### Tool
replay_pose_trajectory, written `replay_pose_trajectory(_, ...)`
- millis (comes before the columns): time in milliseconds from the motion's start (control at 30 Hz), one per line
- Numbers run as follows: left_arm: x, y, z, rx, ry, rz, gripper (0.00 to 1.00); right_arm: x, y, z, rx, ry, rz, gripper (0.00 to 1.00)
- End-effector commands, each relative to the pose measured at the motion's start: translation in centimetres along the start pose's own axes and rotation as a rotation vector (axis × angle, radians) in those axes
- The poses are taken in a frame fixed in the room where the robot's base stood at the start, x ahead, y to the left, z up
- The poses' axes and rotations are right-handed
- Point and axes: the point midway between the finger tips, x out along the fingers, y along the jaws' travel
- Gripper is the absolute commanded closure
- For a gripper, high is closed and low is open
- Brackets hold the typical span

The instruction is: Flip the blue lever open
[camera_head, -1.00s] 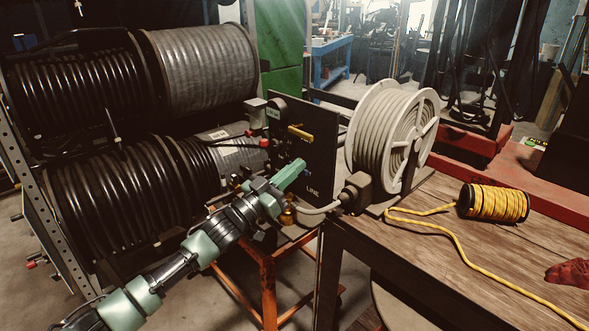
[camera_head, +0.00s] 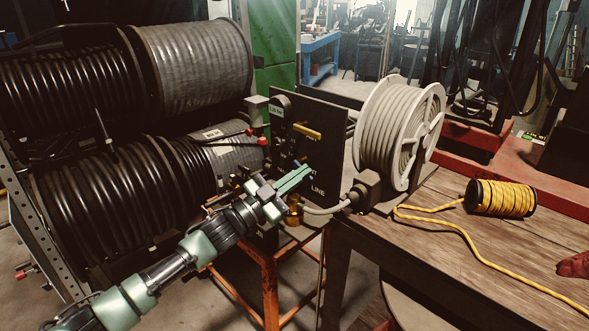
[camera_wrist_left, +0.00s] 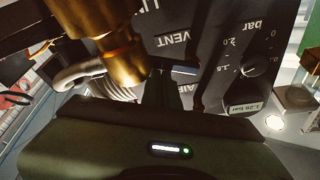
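The black control panel (camera_head: 318,125) stands upright at the left end of the bench, with a yellow lever (camera_head: 307,131) and the word LINE on it. Small blue parts show beside my fingertips, likely the blue lever (camera_head: 310,177); its shape and position are mostly hidden. My left gripper (camera_head: 302,177) reaches up to the panel's lower part with its green fingers close together. In the left wrist view the fingers (camera_wrist_left: 163,88) look like one narrow dark shape in front of the panel (camera_wrist_left: 205,60). I cannot tell whether they touch the lever. My right gripper is out of view.
A brass fitting (camera_head: 294,212) sits just below my left fingers and looms large in the wrist view (camera_wrist_left: 120,55). A hose reel (camera_head: 400,135) and a yellow rope spool (camera_head: 502,198) stand on the wooden bench (camera_head: 450,270). Large black hose drums (camera_head: 110,205) fill the left.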

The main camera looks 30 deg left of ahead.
Motion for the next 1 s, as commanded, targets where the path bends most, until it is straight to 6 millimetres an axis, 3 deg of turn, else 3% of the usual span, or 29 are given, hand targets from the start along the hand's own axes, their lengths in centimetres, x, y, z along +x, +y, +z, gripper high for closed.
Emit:
replay_pose_trajectory(267,-0.4,0.1,1.1,0.366,-0.004,0.128,1.0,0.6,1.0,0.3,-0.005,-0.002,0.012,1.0)
replay_pose_trajectory(400,-0.5,0.2,1.5,0.453,-0.004,0.159,1.0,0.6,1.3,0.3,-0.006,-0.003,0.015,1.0)
replay_pose_trajectory(1000,-0.8,0.2,2.2,0.607,-0.003,0.212,1.0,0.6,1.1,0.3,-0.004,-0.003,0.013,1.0)
